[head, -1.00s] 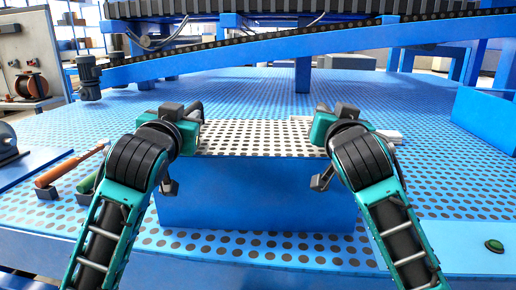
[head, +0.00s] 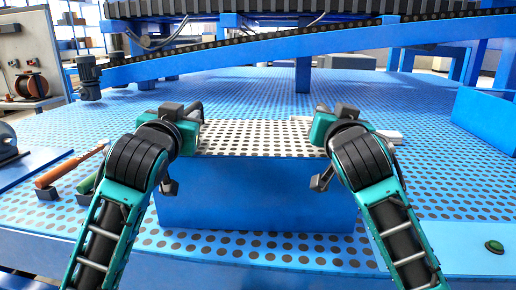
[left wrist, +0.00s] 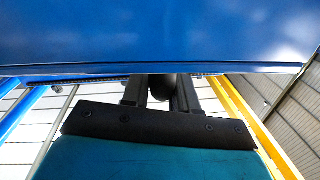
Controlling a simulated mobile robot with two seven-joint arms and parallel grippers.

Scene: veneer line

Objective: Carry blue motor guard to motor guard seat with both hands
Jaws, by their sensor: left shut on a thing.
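The blue motor guard (head: 257,195) is a wide box with a plain blue front and a pale perforated top. It is in the middle of the head view, between my two arms. My left gripper (head: 196,122) is shut on its left end; the fingertips are mostly hidden by the wrist. In the left wrist view the guard's blue face (left wrist: 160,35) fills the top, right at the fingers. My right gripper (head: 322,122) is at the guard's right end; its fingers are hidden, so its grip is unclear. I cannot make out the motor guard seat for certain.
A perforated blue deck (head: 270,95) spreads around the guard. A sloping conveyor (head: 300,38) crosses behind, with a grey motor (head: 88,72) at its left end. An orange-handled tool (head: 68,167) lies at left. A green button (head: 494,246) is at front right.

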